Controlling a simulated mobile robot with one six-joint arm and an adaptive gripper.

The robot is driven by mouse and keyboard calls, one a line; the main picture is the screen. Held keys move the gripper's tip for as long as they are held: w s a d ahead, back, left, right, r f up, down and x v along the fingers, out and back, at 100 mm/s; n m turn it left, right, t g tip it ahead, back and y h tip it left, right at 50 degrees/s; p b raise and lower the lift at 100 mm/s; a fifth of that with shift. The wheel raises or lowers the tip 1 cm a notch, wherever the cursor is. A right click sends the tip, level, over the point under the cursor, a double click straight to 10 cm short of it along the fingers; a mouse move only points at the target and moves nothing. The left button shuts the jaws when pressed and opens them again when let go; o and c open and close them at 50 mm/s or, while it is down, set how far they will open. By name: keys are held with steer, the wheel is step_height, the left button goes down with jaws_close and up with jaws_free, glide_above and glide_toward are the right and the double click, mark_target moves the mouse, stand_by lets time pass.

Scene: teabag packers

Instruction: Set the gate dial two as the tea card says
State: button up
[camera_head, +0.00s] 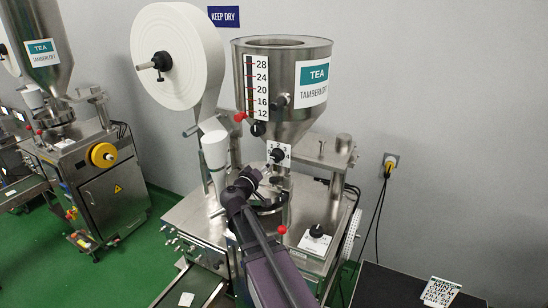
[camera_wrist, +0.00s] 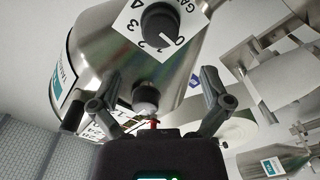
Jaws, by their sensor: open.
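The gate dial is a black knob on a white numbered plate below the steel hopper, seen in the head view (camera_head: 278,155) and large at the top of the wrist view (camera_wrist: 160,22). My gripper (camera_head: 250,178) is just left of and below the dial in the head view. In the wrist view its fingers (camera_wrist: 160,78) are spread apart with nothing between them, clear of the knob. The tea card (camera_head: 440,291) lies at the lower right, its text only partly readable.
Another black knob (camera_head: 316,231) sits on the machine's top plate, right of a red ball (camera_head: 282,229). A second machine (camera_head: 95,170) stands at left.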

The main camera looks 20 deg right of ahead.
mark_target(274, 157)
steer(key=x, duration=0.8)
steer(key=shift+w+d, duration=0.1)
steer(key=c, duration=1.2)
